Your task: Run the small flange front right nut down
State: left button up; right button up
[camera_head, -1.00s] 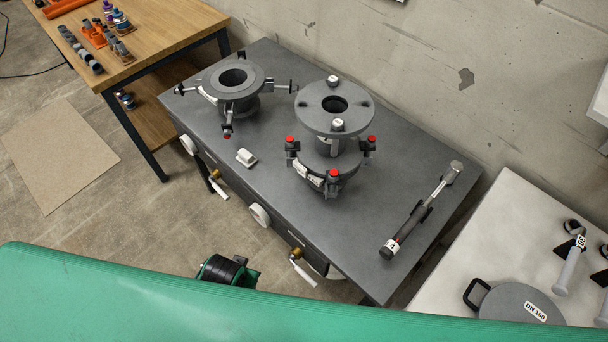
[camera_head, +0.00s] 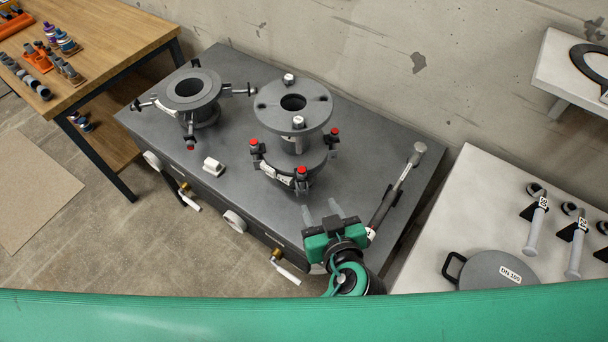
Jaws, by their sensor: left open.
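The upper flange (camera_head: 275,98) of the middle pipe assembly is a grey disc with a central bore. A pale nut (camera_head: 289,79) sits at its back and another nut (camera_head: 298,123) at its front; dark holes show between them. A second flange (camera_head: 190,87) stands to the left, with clamps around it and no nut seen on top. I cannot tell which nut is the front right one. My left gripper (camera_head: 322,210) is open and empty over the bench's front edge, in front of the middle assembly and below the front nut, touching neither. My right gripper is not in view.
A long-handled tool (camera_head: 397,190) lies on the dark bench (camera_head: 235,205) just right of my gripper, which partly hides it. Red-capped clamps (camera_head: 302,171) ring the middle assembly. A pale table (camera_head: 480,205) is at right.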

aim_at(302, 174)
pick_arm(q)
jog(key=p+x, duration=0.3)
jog(key=x, duration=0.9)
jog(key=shift+w+a+f+p, duration=0.1)
jog(key=shift+w+f+p, duration=0.05)
jog(key=shift+w+p, duration=0.2)
jog(key=shift+w+a+f, duration=0.1)
jog(key=shift+w+f, duration=0.15)
jog(key=shift+w, duration=0.1)
grip_shut()
jog(key=shift+a, duration=0.1)
